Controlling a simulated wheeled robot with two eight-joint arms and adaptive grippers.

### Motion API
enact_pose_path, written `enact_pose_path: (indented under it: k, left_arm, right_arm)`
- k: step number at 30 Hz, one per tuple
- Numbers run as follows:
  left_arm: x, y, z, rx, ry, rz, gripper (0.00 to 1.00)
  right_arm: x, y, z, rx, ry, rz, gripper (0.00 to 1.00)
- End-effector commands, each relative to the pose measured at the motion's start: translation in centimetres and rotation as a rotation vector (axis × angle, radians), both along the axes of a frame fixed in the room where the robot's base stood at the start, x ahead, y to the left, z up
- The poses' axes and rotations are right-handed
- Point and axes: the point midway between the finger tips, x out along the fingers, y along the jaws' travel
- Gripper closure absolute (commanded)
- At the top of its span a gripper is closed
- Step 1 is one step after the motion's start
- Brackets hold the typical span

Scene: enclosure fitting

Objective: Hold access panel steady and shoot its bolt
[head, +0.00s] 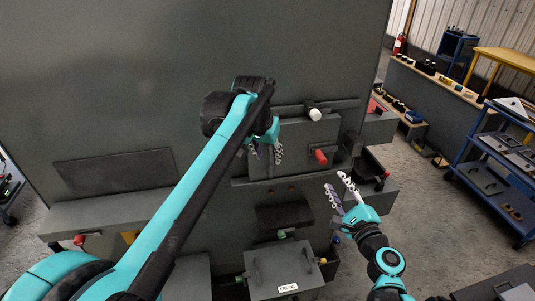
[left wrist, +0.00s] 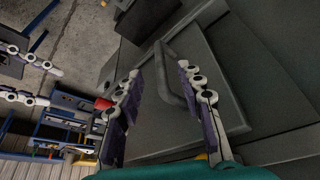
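The access panel (head: 298,137) is a grey plate on the dark enclosure wall, and it also shows in the left wrist view (left wrist: 222,92). A red knob (head: 320,157) stands out at its right side; which part is the bolt I cannot tell for sure. My left gripper (head: 265,154) is in front of the panel's left part. In the left wrist view its fingers (left wrist: 163,112) are apart, with the panel's grey bar handle (left wrist: 172,88) between them; contact cannot be told. My right gripper (head: 340,189) is open and empty, below and right of the red knob.
Below are a grey box marked FRONT (head: 285,271) and a ledge (head: 110,212) at left. A blue cart (head: 497,165) stands at the right, with clear floor (head: 425,190) before it.

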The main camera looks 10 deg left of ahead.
Motion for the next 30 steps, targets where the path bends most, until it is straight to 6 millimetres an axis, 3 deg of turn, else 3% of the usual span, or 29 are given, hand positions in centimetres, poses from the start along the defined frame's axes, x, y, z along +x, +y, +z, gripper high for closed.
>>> enact_pose_path:
  k: [15,26,27,30]
  left_arm:
    - [2.7,-0.5,-6.3,0.000,0.000,0.000,0.62]
    - [2.9,-0.5,-7.0,0.000,0.000,0.000,0.62]
    - [2.9,-0.5,-7.0,0.000,0.000,0.000,0.65]
    - [2.9,-0.5,-7.0,0.000,0.000,0.000,0.91]
  right_arm:
    - [0.0,0.0,0.0,0.000,0.000,0.000,0.66]
    - [0.0,0.0,0.0,0.000,0.000,0.000,0.66]
    - [0.0,0.0,0.0,0.000,0.000,0.000,0.66]
    - [0.0,0.0,0.0,0.000,0.000,0.000,0.66]
